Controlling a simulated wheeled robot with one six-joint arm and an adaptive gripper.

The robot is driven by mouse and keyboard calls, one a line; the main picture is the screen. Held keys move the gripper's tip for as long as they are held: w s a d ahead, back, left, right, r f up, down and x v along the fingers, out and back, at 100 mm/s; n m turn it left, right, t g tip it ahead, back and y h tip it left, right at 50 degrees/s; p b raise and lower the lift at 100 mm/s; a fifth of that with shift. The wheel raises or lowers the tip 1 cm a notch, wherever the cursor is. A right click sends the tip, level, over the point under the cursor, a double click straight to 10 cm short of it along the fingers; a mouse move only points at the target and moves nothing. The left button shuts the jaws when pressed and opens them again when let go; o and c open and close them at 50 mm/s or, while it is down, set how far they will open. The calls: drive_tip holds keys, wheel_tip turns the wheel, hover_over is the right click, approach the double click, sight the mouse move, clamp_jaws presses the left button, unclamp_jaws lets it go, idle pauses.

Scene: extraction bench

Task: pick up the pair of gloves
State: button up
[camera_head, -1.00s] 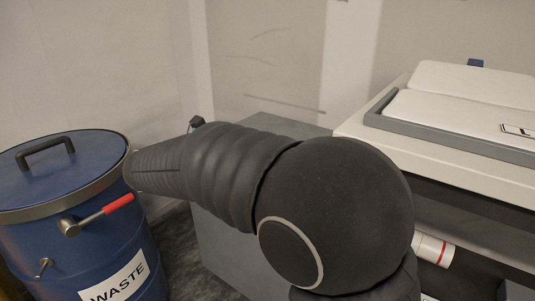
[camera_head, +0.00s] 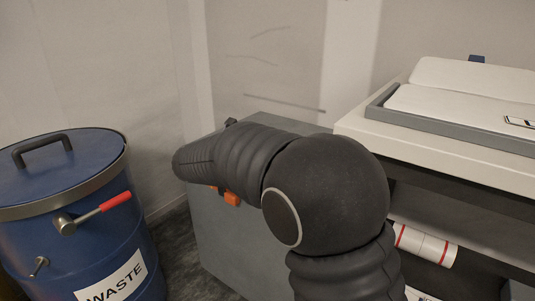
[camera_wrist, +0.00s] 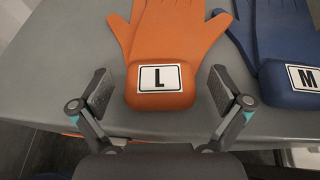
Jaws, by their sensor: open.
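In the wrist view, an orange glove pair (camera_wrist: 167,34) lies on a grey top, its thick cuff bearing a white label with L. A blue glove pair (camera_wrist: 275,35) with an M label lies to its right, partly cut off by the picture edge. My gripper (camera_wrist: 159,84) is open, with one finger on each side of the orange cuff in the picture. No contact shows. In the head view my arm hides the gripper and the gloves.
The grey cabinet (camera_head: 221,250) stands beneath my arm. A blue waste drum (camera_head: 95,238) with a red-handled lever (camera_head: 116,201) stands at left. A white bench machine (camera_head: 455,165) is at right, with a red-striped white roll (camera_head: 425,244) below it. A small orange part (camera_head: 231,198) shows under my arm.

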drive_tip(key=c, duration=1.2)
drive_tip(key=shift+r, duration=0.1)
